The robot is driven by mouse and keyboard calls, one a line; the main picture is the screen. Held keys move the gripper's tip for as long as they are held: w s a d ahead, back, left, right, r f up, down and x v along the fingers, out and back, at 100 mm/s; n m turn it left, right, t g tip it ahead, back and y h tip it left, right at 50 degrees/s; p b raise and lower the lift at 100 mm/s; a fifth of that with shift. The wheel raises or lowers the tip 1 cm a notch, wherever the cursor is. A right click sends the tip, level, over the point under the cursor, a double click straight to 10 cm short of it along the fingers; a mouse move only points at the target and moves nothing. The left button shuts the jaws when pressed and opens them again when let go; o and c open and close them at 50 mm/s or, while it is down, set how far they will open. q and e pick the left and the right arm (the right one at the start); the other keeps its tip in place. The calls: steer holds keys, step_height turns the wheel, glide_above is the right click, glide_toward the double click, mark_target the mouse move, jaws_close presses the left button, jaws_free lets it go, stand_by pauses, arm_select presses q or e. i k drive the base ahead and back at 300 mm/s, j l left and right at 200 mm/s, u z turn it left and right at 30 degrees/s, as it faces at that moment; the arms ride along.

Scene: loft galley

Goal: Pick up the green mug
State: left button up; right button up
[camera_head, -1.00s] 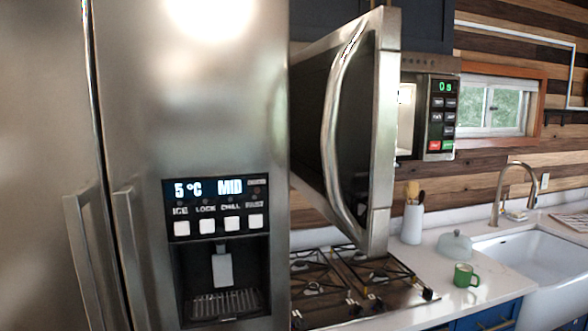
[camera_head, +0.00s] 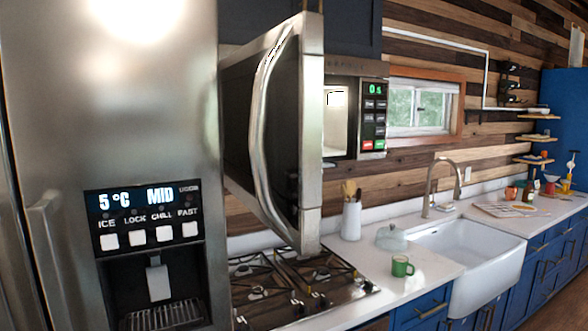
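The green mug (camera_head: 402,266) stands upright on the white counter, right of the stove and near the counter's front edge. Its handle points to the right. Neither of my grippers shows in the head view.
The microwave door (camera_head: 285,130) stands open above the gas stove (camera_head: 285,290). A butter dish with a pale lid (camera_head: 391,238) and a white utensil holder (camera_head: 351,220) are behind the mug. The white sink (camera_head: 470,255) is right of it. A steel fridge (camera_head: 120,130) fills the left.

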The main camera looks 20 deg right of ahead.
mark_target(399, 263)
steer(key=i+l, duration=0.2)
steer(key=l, duration=0.15)
steer(key=i+l+u, duration=0.1)
steer(key=l, duration=0.25)
steer(key=i+l, duration=0.25)
steer(key=l, duration=0.1)
